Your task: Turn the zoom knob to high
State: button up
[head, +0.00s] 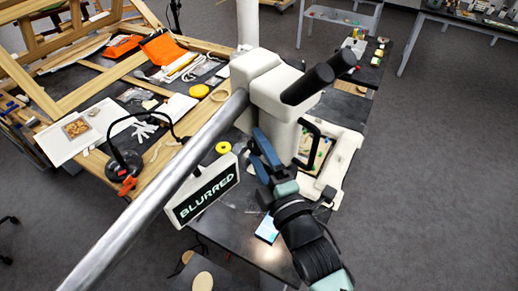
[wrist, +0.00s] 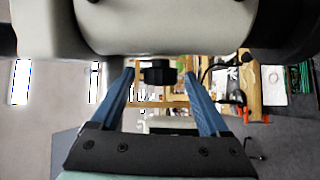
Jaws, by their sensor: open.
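The white microscope (head: 268,85) with two black eyepieces stands on the dark bench in the head view. Its pale body also fills the top of the wrist view (wrist: 170,28). A dark knob (wrist: 158,72), which looks like the zoom knob, juts out below that body. My gripper (head: 259,152) is beside the microscope's near side, with its blue fingers apart. In the wrist view my gripper (wrist: 160,76) has one fingertip on each side of the knob, with gaps showing. The knob is hidden in the head view, and I cannot read its setting.
A sign reading "BLURRED" (head: 203,191) stands left of my gripper. A gilt-edged piece in a white frame (head: 325,150) lies under the microscope. A pale metal pole (head: 160,200) crosses the head view. A tool-covered table with a black lamp (head: 125,163) is at left.

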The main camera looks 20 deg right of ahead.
grip_shut()
jog(key=shift+f+b, duration=0.2)
jog(key=shift+b, duration=0.3)
